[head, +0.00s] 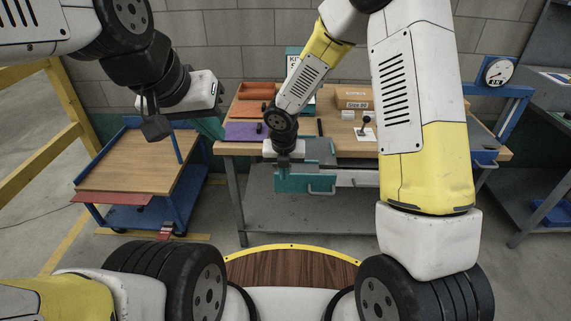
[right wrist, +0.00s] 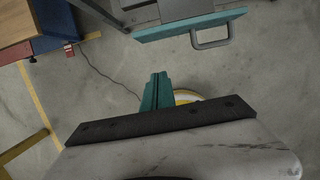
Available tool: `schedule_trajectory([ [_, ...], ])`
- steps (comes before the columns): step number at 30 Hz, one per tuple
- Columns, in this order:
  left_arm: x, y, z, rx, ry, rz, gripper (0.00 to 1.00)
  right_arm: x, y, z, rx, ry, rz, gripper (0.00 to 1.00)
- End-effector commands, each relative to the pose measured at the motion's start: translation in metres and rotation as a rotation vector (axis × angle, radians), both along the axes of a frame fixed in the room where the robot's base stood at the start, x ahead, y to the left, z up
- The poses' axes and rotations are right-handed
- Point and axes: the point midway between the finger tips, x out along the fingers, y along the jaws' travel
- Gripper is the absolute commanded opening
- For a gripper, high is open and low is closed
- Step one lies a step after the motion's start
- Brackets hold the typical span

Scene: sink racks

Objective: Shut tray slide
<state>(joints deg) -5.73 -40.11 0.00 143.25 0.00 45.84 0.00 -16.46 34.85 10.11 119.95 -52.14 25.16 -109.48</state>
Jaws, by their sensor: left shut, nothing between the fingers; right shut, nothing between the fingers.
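The tray slide is a teal drawer with a grey bar handle under the workbench; its front (head: 300,184) shows in the head view, standing out from the bench edge. In the right wrist view its teal front (right wrist: 170,30) and handle (right wrist: 212,38) are at the top. My right gripper (right wrist: 157,90) is shut and empty, its teal fingers apart from the handle in that view. In the head view its white body (head: 284,148) hangs over the tray; its fingers are hard to tell from the teal. My left gripper (head: 211,128) is shut and empty, left of the bench.
The workbench (head: 237,147) carries an orange bin (head: 257,90), a purple mat (head: 243,132) and a cardboard box (head: 354,97). A blue cart (head: 130,165) with a wooden top stands left. A gauge (head: 497,71) is at the right. Floor in front of the bench is clear.

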Motion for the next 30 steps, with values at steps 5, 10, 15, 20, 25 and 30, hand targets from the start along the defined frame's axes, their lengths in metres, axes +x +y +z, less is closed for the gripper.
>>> schedule_trajectory([
  [5,0.0,0.0,0.0,0.0,0.0,0.0,0.0,0.005,0.0,-0.026,-0.003,0.003,0.0,0.0],
  [10,0.0,0.0,0.0,0.0,0.0,0.0,0.0,0.014,0.0,-0.061,-0.004,0.003,-0.002,0.0],
  [15,0.0,0.0,0.0,0.0,0.0,0.0,0.0,0.023,0.0,-0.095,-0.003,0.002,-0.003,0.0],
  [20,0.0,0.0,0.0,0.0,0.0,0.0,0.0,0.049,-0.001,-0.093,0.002,-0.001,-0.01,0.0],
  [25,0.0,0.0,0.0,0.0,0.0,0.0,0.0,0.061,-0.001,-0.092,0.0,-0.001,-0.006,0.0],
  [30,0.0,0.0,0.0,0.0,0.0,0.0,0.0,0.063,-0.001,-0.092,0.0,0.0,-0.007,0.0],
])
